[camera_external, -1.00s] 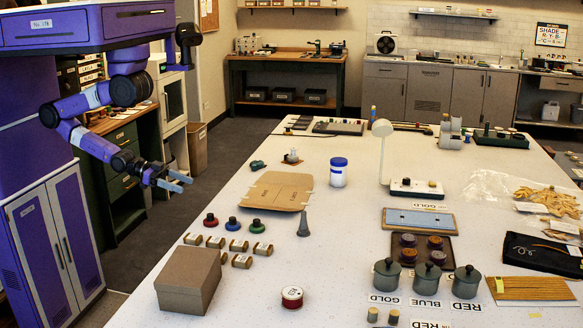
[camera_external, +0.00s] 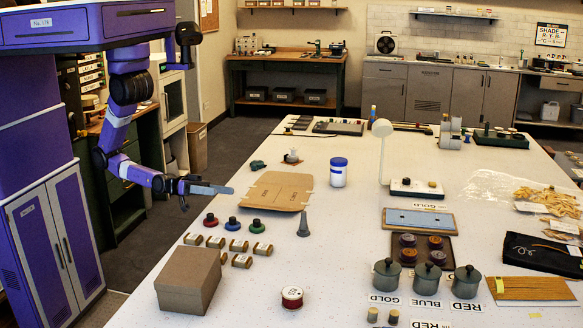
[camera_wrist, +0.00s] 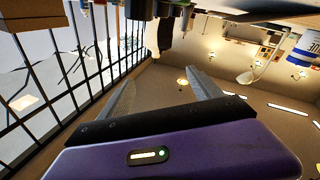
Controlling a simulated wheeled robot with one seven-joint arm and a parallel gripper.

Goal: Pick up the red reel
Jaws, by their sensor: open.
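A small round reel with red edges and a white labelled top (camera_external: 292,297) sits on the white table near its front, right of the brown box. It does not show in the wrist view. My gripper (camera_external: 208,197) is in the air at the left edge of the table, above and well to the left of the reel. Its fingers are spread with nothing between them, as the wrist view (camera_wrist: 163,88) also shows.
A brown box (camera_external: 188,282), several small tan rolls (camera_external: 238,245) and red, blue and green knobbed pieces (camera_external: 232,223) stand left of the reel. Grey lidded pots (camera_external: 427,278) stand to the right. Table around the reel is clear.

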